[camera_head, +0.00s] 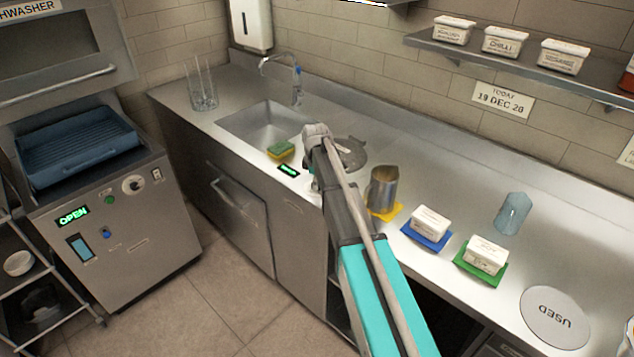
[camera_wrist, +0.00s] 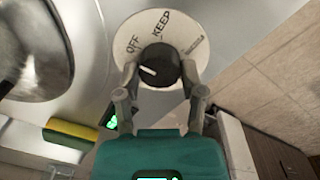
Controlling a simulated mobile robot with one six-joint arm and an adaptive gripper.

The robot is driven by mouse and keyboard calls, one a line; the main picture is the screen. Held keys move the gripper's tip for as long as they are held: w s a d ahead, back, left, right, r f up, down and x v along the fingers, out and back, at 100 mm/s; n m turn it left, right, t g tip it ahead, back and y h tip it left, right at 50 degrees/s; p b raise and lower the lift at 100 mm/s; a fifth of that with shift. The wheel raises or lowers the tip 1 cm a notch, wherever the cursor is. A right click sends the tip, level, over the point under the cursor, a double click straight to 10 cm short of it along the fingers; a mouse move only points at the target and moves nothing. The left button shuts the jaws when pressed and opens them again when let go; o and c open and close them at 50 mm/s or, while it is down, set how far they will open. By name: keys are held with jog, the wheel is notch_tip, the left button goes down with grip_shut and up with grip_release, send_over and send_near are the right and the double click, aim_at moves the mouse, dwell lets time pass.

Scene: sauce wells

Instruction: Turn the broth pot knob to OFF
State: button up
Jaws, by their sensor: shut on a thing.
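The broth pot knob (camera_wrist: 160,65) is a round black knob with a white pointer mark, on a pale round dial (camera_wrist: 190,28) in the wrist view. The dial reads OFF at upper left, KEEP at the top, and a third word at right too small to read. The pointer mark lies on the knob's left side, slightly below the OFF word. My gripper (camera_wrist: 158,82) is shut on the knob, one finger on each side. A round metal vessel (camera_wrist: 40,45), perhaps the pot, shows at upper left. In the head view my arm hides the knob and fingertips.
A sponge (camera_head: 281,151) and a green-lit display (camera_head: 289,171) are left of my arm, near the sink (camera_head: 262,125). A metal jug (camera_head: 383,188) stands close on the right. White tubs on a blue mat (camera_head: 427,240) and a green mat (camera_head: 488,275) are farther right.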

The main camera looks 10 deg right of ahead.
jog(key=shift+w, duration=0.15)
jog(key=o, duration=1.1)
jog(key=shift+o, duration=0.3)
